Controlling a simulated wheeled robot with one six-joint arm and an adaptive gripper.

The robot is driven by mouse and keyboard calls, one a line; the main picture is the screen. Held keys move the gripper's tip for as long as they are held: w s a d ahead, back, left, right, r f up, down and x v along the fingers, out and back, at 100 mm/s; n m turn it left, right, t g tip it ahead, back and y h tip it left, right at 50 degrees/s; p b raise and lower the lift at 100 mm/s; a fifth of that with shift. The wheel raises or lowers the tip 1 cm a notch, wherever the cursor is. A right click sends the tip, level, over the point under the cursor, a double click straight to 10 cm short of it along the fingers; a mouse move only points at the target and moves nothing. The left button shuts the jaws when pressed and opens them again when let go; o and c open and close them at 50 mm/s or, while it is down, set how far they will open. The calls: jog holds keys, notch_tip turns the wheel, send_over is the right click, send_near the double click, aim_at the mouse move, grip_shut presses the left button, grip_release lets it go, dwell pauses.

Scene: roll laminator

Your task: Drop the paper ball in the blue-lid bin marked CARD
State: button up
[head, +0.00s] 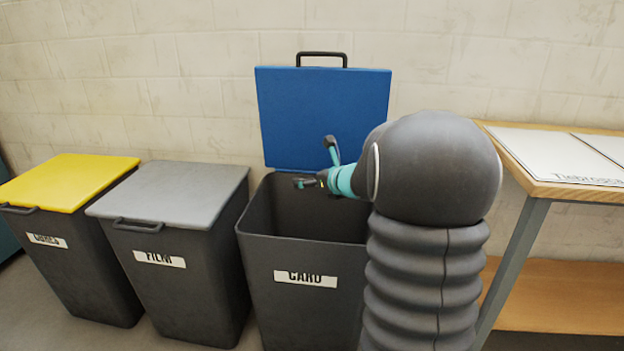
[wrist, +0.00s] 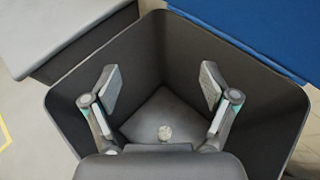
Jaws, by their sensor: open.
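The CARD bin (head: 303,310) stands in the middle of the head view, with its blue lid (head: 322,115) raised upright against the wall. My gripper (head: 318,162) is over the bin's mouth, partly hidden by my arm. In the wrist view my gripper (wrist: 160,88) has its two fingers spread wide with nothing between the pads. The ball is hidden in the head view.
A grey-lid FILM bin (head: 175,285) and a yellow-lid bin (head: 75,270) stand closed to the left. A wooden-topped table (head: 540,187) with white panels is to the right. A pale block wall (head: 200,90) is behind.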

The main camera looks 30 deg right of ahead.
jog(key=shift+s+r, duration=0.1)
jog(key=v, duration=1.1)
jog(key=shift+s, duration=0.35)
jog(key=shift+d, duration=0.15)
jog(key=s+a+f+n+g, duration=0.1)
jog(key=n, duration=0.2)
jog(key=s+a+f+n+g+y, duration=0.1)
jog(key=f+n, duration=0.1)
jog(key=s+a+f+n, duration=0.1)
jog(key=s+f+n, duration=0.1)
jog(key=n, duration=0.1)
jog(key=shift+a+f+n+g, duration=0.1)
jog(key=shift+a+n+g, duration=0.05)
jog(key=shift+n+g, duration=0.2)
jog(key=s+a+n+g+h, duration=0.1)
jog(key=s+a+n+g, duration=0.1)
jog(key=s+a+n, duration=0.7)
jog(key=s+a+n+g+h, duration=0.2)
jog(key=s+a+n+g, duration=0.1)
jog(key=s+a+n, duration=0.6)
jog(key=s+n, duration=0.4)
jog(key=n, duration=0.3)
jog(key=shift+s, duration=0.4)
